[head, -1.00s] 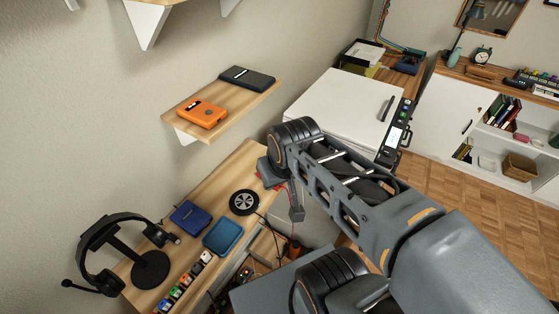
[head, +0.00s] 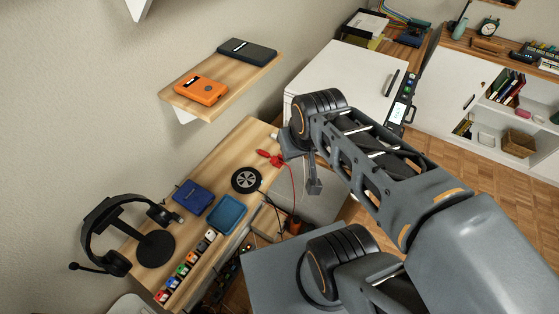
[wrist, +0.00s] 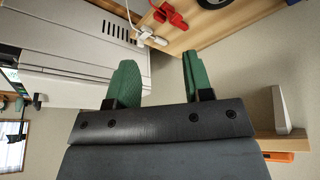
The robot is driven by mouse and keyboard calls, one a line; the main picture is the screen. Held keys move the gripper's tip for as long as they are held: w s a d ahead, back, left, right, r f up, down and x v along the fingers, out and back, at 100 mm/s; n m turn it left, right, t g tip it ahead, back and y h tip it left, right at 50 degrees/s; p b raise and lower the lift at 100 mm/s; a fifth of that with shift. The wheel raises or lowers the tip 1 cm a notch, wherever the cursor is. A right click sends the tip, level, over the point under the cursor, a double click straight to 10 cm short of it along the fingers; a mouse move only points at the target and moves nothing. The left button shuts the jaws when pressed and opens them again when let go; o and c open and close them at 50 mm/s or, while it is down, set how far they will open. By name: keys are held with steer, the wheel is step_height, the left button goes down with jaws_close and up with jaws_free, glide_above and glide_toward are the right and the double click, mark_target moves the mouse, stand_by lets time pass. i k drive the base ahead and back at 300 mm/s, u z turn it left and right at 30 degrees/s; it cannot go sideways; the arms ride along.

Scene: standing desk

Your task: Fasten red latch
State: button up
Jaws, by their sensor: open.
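A red piece (head: 268,157) with a thin red cable lies near the right end of the wooden desk in the head view. It also shows at the top of the wrist view (wrist: 168,14). I cannot tell a separate latch on it or whether it is fastened. My gripper (wrist: 160,78) is open and empty, its two green fingers apart. In the wrist view the red piece lies beyond the fingers, not between them. In the head view my arm's end is just right of the red piece and hides the fingers.
A white connector (wrist: 150,37) with a white cable is beside the red piece. A black wheel (head: 246,180), a blue tray (head: 226,214) and a headset stand (head: 155,252) are on the desk. A shelf (head: 187,103) with an orange device overhangs behind. A white cabinet (head: 345,85) stands beyond my arm.

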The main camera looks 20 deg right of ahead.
mark_target(274, 160)
steer(key=k, duration=1.65)
steer(key=z, duration=0.7)
steer(key=i, duration=1.4)
steer(key=u, duration=2.8)
